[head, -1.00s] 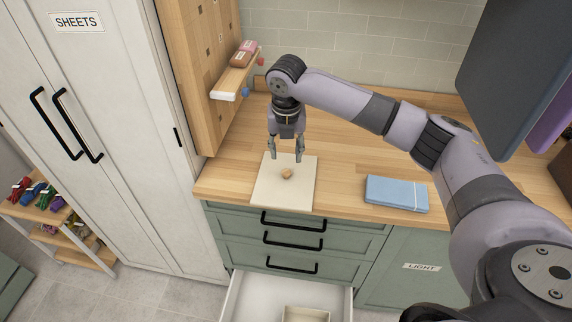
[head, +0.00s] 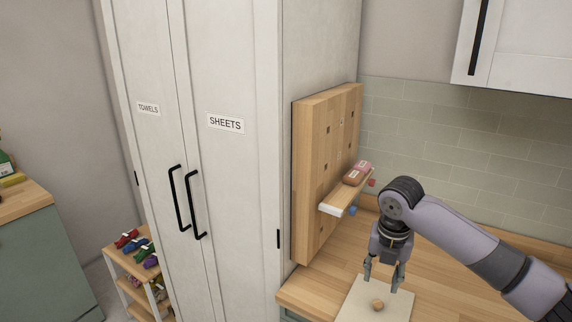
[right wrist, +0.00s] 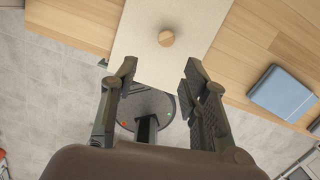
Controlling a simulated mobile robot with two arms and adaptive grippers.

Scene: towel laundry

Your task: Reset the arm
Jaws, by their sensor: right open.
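My right gripper (head: 384,287) hangs pointing down over the wooden counter, just above a pale square board (head: 362,303). Its fingers are apart with nothing between them. My left gripper is not in view.
A tall white cabinet (head: 245,190) labelled TOWELS and SHEETS stands left of the counter (head: 440,260). A wooden pegboard (head: 313,150) with a small shelf (head: 345,195) is beside my right arm. A rack (head: 125,265) with coloured bundles stands at left.

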